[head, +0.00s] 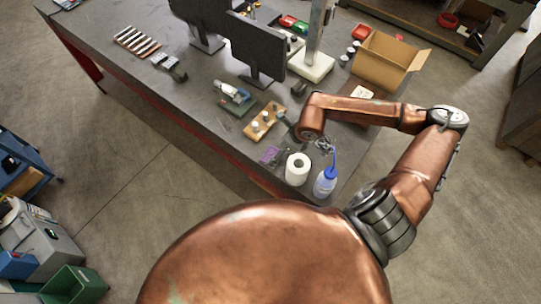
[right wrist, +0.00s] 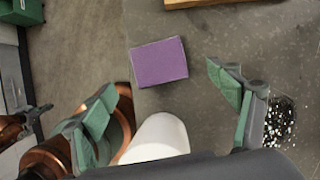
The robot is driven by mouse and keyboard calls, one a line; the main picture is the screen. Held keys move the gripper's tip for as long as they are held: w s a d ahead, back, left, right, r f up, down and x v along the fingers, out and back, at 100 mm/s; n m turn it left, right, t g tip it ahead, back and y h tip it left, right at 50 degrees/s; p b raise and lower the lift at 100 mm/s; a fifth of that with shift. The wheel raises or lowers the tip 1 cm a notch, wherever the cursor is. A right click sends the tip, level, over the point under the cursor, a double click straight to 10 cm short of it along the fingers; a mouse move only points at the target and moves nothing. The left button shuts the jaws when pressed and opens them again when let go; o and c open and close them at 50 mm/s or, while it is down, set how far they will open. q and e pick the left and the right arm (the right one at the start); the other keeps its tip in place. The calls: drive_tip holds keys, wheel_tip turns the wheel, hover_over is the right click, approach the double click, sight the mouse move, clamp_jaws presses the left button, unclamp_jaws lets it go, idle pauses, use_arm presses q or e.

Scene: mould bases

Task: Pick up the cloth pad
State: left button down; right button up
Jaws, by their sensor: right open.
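The cloth pad is a flat purple rectangle (right wrist: 158,62) lying near the table's front edge in the right wrist view. It shows small in the head view (head: 268,155), left of the white paper roll. My right gripper (right wrist: 168,98) is open and empty, its two green-grey fingers spread wide. The pad lies beyond the fingertips in the wrist view, between their lines and not touched. In the head view the right gripper (head: 284,138) is small and partly hidden near the pad. My left gripper is not in view.
The white paper roll (head: 298,169) and a blue-capped bottle (head: 325,181) stand close by. A wooden board with pegs (head: 263,122) lies behind the pad. A cardboard box (head: 385,62) stands farther back.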

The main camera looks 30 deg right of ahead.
sight(272, 155)
drive_tip(key=p+x, duration=0.2)
drive_tip(key=x, duration=0.3)
drive_tip(key=shift+a, duration=0.2)
drive_tip(key=shift+w+f, duration=0.2)
drive_tip(key=shift+f, duration=0.2)
drive_tip(key=shift+c, duration=0.3)
drive_tip(key=c, duration=1.1)
drive_tip(key=shift+r, duration=0.15)
wheel_tip(272, 155, up, 8)
drive_tip(key=shift+r+b, duration=0.1)
drive_tip(key=shift+b, duration=1)
drive_tip(key=shift+r, duration=0.8)
